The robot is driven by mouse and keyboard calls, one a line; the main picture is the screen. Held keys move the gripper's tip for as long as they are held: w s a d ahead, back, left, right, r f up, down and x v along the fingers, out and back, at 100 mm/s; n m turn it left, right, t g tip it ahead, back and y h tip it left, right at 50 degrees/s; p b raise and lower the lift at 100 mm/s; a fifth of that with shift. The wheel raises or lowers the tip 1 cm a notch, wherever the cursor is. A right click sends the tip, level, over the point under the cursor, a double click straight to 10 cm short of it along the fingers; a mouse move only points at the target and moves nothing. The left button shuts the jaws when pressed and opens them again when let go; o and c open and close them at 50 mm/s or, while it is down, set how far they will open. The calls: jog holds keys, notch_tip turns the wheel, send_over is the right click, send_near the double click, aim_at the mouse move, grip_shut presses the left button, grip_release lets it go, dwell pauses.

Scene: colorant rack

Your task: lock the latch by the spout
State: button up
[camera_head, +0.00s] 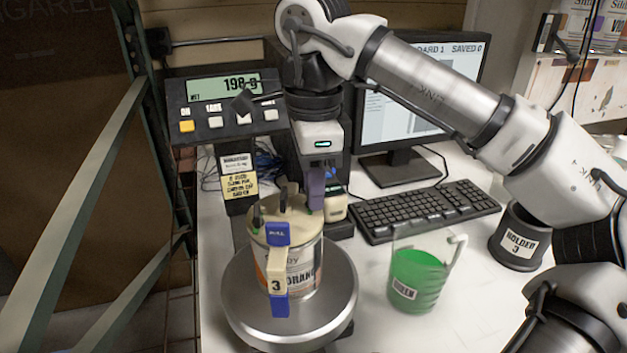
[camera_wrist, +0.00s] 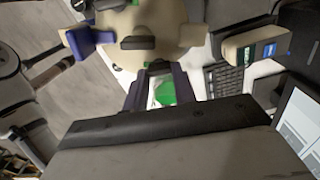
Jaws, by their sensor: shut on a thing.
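A paint can (camera_head: 305,270) with a cream lid (camera_head: 283,222) stands upright on the round scale pan. A blue pull tab (camera_head: 278,234) on a cream strip marked 3 faces the front; a blue tab also shows in the wrist view (camera_wrist: 86,41). Small dark latch pieces stand on the lid, one (camera_wrist: 138,42) near my fingers. My gripper (camera_head: 316,190) reaches down at the lid's back right edge. Its purple fingers, also in the wrist view (camera_wrist: 160,76), are shut on a small dark piece at the rim, apparently the latch. The fingers partly hide it, so its position is unclear.
The metal scale pan (camera_head: 240,312) sits below a display (camera_head: 222,92) reading about 198 g. A clear jug of green liquid (camera_head: 418,280) stands to the right, near Holder 3 (camera_head: 520,238). A keyboard (camera_head: 425,208) and monitor (camera_head: 455,120) are behind.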

jog(key=shift+m, duration=0.5)
jog(key=o, duration=1)
jog(key=shift+r, duration=0.15)
notch_tip(320, 180, up, 14)
jog(key=p, duration=0.4)
jog(key=shift+f, duration=0.2)
jog(key=shift+f, duration=0.1)
